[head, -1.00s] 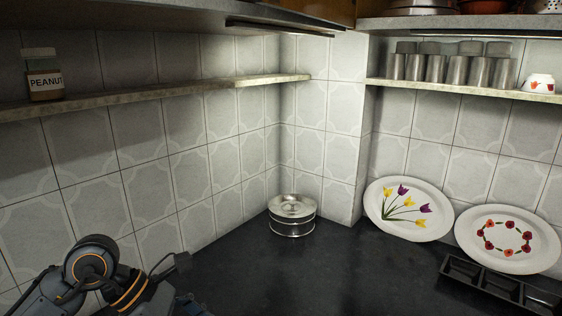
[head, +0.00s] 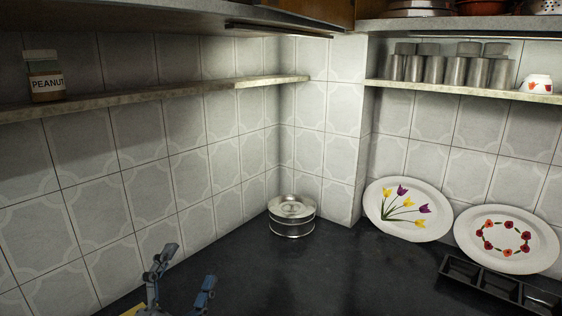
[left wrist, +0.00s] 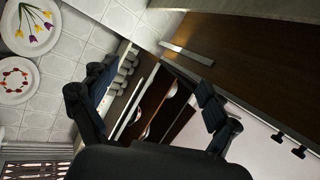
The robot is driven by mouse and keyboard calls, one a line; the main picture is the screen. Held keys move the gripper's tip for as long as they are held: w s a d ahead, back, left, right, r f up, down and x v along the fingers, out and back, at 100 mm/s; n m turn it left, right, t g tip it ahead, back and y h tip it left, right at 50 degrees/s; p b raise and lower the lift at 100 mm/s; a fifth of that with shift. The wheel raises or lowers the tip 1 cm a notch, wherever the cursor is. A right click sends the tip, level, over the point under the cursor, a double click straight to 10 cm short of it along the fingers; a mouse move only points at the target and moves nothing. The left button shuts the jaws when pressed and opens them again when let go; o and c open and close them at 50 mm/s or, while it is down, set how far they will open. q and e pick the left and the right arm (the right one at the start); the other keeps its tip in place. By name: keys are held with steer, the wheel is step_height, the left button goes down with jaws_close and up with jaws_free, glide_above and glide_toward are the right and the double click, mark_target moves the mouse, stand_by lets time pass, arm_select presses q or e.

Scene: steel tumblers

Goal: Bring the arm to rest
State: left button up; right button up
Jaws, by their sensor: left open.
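My left gripper (head: 184,276) is low in the head view, left of centre, above the dark counter. Its two blue-grey fingers point up and stand apart, with nothing between them. In the left wrist view the open fingers (left wrist: 155,100) also hold nothing; brown cabinet fronts show beyond them. Several steel tumblers (head: 455,71) stand in rows on the right shelf, well away from the gripper. My right gripper is not in view.
A round steel tin (head: 291,217) stands in the counter corner. A tulip plate (head: 408,228) and a rose plate (head: 506,258) lean on the right wall. A black compartment tray (head: 498,288) lies in front. A peanut jar (head: 45,78) is on the left shelf (head: 170,93).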

arm_select(q)
steer(key=s+a+f+n+g+y, duration=0.2)
steer(key=a+f+n+g+y, duration=0.3)
steer(key=f+n, duration=0.5)
steer(key=s+f+g, duration=0.2)
steer(key=s+f, duration=0.1)
steer(key=f, duration=0.2)
steer(key=s+a+f+n+g+y, duration=0.1)
steer(key=s+f+g, duration=0.1)
steer(key=f, duration=0.3)
steer(key=s+a+f+n+g+y, duration=0.1)
steer(key=s+f+g, duration=0.1)
steer(key=s+f, duration=0.2)
steer(key=shift+f+g, duration=0.3)
steer(key=shift+f, duration=0.45)
steer(key=s+d+f+n+g+h, duration=0.15)
steer(key=s+f+g, duration=0.5)
steer(key=s, duration=0.65)
step_height(320, 180, down, 32)
steer(key=s+g+b, duration=0.1)
steer(key=s+b, duration=0.2)
steer(key=s+a+f+g+b, duration=0.1)
steer(key=s+a+f+b, duration=0.1)
steer(key=s+f, duration=1.3)
steer(key=shift+s+a+f+y, duration=0.15)
steer(key=shift+s+f+y, duration=0.15)
steer(key=shift+f, duration=0.5)
